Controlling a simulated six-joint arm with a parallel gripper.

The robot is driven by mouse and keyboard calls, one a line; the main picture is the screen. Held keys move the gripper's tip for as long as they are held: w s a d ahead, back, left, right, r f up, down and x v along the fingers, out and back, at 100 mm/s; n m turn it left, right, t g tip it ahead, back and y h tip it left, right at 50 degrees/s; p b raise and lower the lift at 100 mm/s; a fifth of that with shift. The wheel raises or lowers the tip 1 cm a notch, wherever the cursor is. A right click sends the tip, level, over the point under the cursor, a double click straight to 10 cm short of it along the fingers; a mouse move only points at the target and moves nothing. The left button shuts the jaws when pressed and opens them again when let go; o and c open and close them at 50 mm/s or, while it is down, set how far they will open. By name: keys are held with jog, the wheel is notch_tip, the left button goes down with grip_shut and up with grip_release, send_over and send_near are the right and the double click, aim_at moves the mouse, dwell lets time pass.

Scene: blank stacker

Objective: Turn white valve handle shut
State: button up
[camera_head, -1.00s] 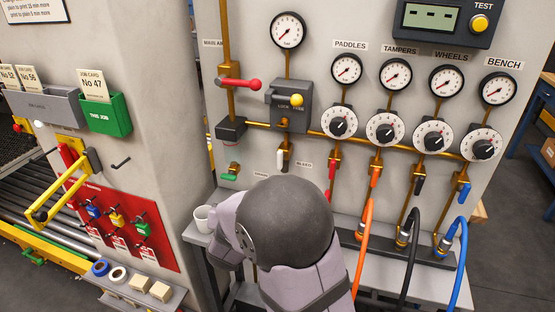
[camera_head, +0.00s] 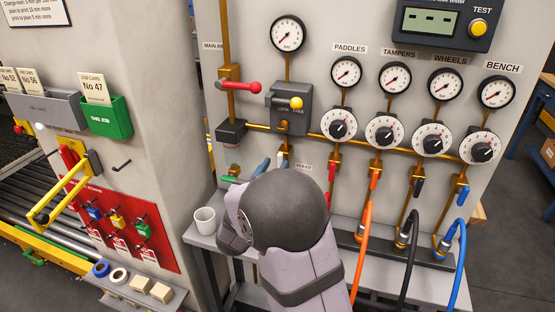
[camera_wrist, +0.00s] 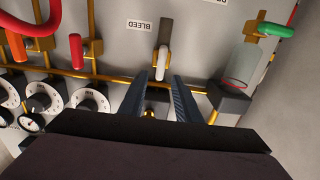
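The white valve handle (camera_wrist: 163,36) is a short pale lever on a brass fitting beside the BLEED label. In the wrist view, which is upside down, it runs straight up and down in the picture. My gripper (camera_wrist: 161,75) is open, with one blue-grey finger on each side of the handle's near end. In the head view my wrist hides the lower part of the handle's area, and the blue fingertips (camera_head: 272,164) show just above my wrist.
The green handle (camera_head: 229,179) with a clear bowl is to the left. Brass pipes and dials (camera_head: 339,125) surround the fitting.

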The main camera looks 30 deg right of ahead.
aim_at(279, 159)
jog(key=shift+p+x, duration=0.3)
jog(key=shift+x, duration=1.45)
grip_shut()
